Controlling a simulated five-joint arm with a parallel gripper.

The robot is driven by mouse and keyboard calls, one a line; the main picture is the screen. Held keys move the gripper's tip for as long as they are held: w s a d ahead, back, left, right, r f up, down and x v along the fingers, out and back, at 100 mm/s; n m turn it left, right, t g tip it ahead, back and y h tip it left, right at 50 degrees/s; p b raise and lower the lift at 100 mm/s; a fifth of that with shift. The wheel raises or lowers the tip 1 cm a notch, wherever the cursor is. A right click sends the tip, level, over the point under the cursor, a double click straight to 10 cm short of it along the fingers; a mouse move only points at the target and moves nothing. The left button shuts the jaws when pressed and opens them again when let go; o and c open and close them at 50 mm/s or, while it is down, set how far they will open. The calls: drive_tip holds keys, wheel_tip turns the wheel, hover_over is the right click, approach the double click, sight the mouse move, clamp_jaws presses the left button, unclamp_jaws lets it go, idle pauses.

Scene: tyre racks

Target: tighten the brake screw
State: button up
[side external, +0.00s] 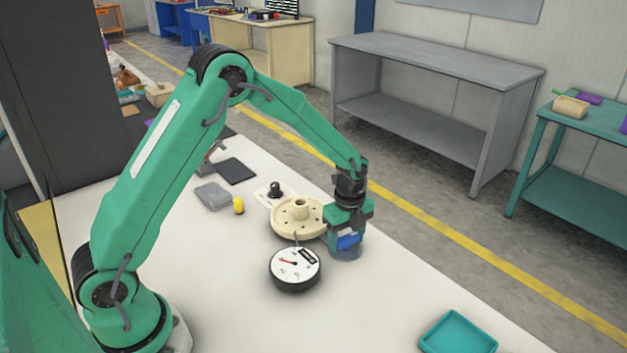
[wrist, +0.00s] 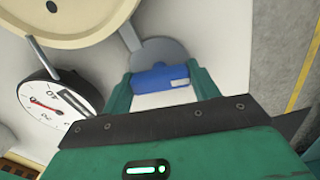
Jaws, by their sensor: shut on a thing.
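My gripper (side external: 347,235) reaches down at the right of a cream round wheel (side external: 285,224). In the wrist view my gripper (wrist: 163,80) has its two green fingers on either side of a blue cylinder (wrist: 158,78) with a small pale label, and is shut on it. The blue piece (side external: 348,242) shows low between the fingers in the side view. A grey disc (wrist: 160,50) lies just beyond it. I cannot tell for sure which part is the brake screw. A white dial gauge (side external: 293,266) with a red needle stands in front of the wheel.
A black knob (side external: 276,190) on a pale plate stands behind the wheel. A yellow piece (side external: 239,205), a grey item (side external: 212,195) and a dark pad (side external: 236,171) lie further left. A teal tray (side external: 459,333) sits at front right. The white table between tray and gauge is clear.

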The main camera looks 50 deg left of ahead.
sight(346, 236)
drive_tip(key=m, duration=0.3)
drive_tip(key=o, duration=0.5)
drive_tip(key=shift+m, duration=0.4)
drive_tip(key=o, duration=0.5)
drive_tip(key=shift+o, duration=0.2)
drive_tip(key=shift+r, duration=0.25)
drive_tip(key=shift+r, duration=3.75)
